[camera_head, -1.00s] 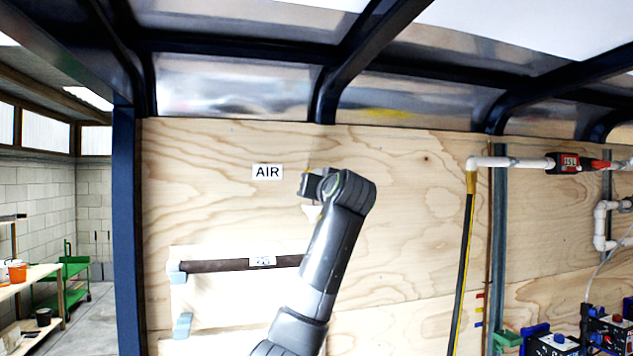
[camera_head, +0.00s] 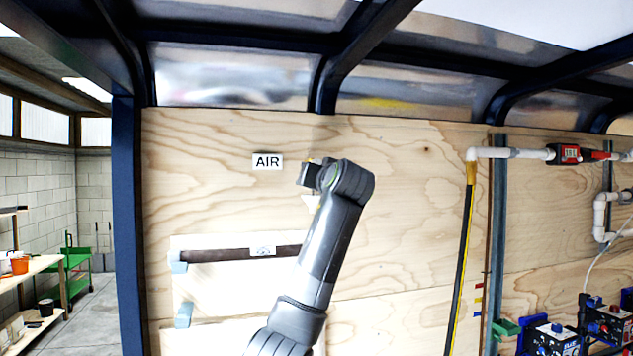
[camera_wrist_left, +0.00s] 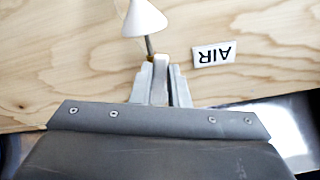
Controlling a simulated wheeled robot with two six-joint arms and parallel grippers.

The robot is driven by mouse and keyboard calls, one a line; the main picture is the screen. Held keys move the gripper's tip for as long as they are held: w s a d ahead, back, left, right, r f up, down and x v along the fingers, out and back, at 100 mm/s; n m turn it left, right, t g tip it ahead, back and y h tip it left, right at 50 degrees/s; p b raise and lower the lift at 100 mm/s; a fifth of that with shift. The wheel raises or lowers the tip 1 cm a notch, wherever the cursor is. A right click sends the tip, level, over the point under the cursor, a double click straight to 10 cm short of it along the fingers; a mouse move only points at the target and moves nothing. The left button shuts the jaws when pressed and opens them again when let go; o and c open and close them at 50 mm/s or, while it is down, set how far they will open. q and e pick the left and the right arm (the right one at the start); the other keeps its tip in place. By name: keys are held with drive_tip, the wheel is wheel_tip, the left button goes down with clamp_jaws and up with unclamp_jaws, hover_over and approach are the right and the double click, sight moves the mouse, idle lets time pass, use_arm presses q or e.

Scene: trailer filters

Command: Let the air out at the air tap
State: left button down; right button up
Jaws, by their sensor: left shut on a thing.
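The air tap (camera_wrist_left: 150,46) is on the plywood wall next to the AIR label (camera_head: 267,161). In the left wrist view its thin metal stem leads to a white cone (camera_wrist_left: 145,17), and the AIR label (camera_wrist_left: 214,54) appears upside down. The white cone (camera_head: 310,202) also shows in the head view, just below my wrist. My left gripper (camera_wrist_left: 160,75) is shut on a pale piece at the tap, apparently its handle. The fingers hide most of this piece. My left arm covers the grip in the head view. My right gripper is not in view.
A dark bar (camera_head: 220,255) is fixed to a pale panel left of my arm. White pipes (camera_head: 513,153) with a red-and-black meter (camera_head: 567,153) run along the right wall. A black-and-yellow hose (camera_head: 460,260) hangs down. A dark blue post (camera_head: 128,230) stands at the left.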

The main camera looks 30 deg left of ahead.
use_arm(q)
drive_tip(key=shift+s+a+r+m+b, duration=0.15)
drive_tip(key=shift+s+a+r+m, duration=0.3)
drive_tip(key=shift+m, duration=2)
drive_tip(key=shift+s+a+r+m+b, duration=0.15)
drive_tip(key=shift+r+m, duration=0.45)
drive_tip(key=shift+m, duration=1.8)
drive_tip(key=shift+s+a+r+m+b, duration=0.15)
drive_tip(key=shift+s+r+m, duration=0.3)
drive_tip(key=shift+m, duration=2)
drive_tip(key=shift+w+r, duration=0.1)
drive_tip(key=shift+r, duration=0.05)
drive_tip(key=c, duration=1.4)
unclamp_jaws()
